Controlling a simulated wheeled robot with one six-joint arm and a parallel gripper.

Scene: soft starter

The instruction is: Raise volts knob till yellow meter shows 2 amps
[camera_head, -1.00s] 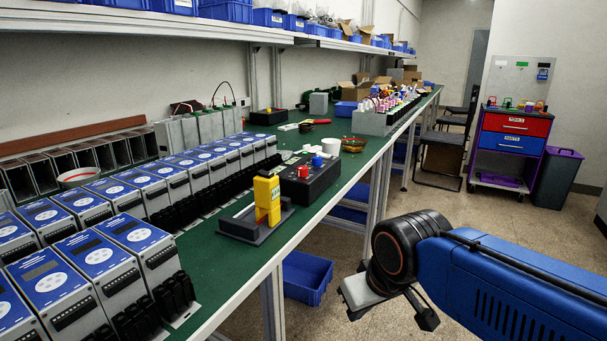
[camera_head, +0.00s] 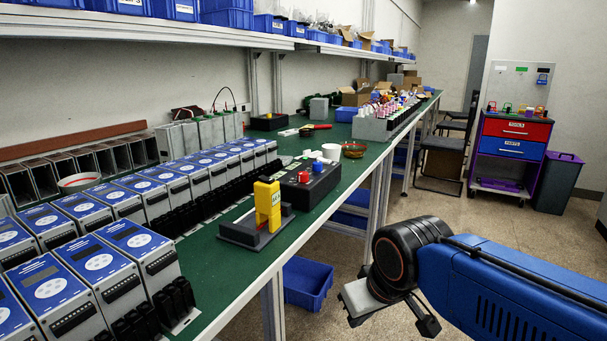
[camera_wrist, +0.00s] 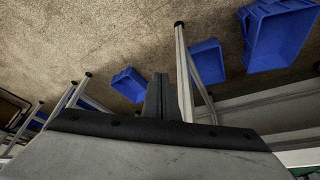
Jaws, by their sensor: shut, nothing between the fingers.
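A yellow meter (camera_head: 267,206) stands upright on a dark grey base at the front edge of the green bench. Just behind it is a black box (camera_head: 325,186) with a red knob (camera_head: 304,177) and a blue knob (camera_head: 317,163) on top. Which knob is for volts cannot be read, and the meter's reading is too small to tell. My gripper (camera_wrist: 160,85) is shut and empty in the wrist view, over the floor. In the head view my arm's end is right of the bench, well apart from the meter and knobs.
Rows of blue-topped starter units (camera_head: 101,262) fill the bench's left side. A white cup (camera_head: 331,151) and a brown bowl (camera_head: 354,150) stand beyond the black box. A blue bin (camera_head: 307,282) is below the bench edge. Floor is open between the bench and the tool cart (camera_head: 510,145).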

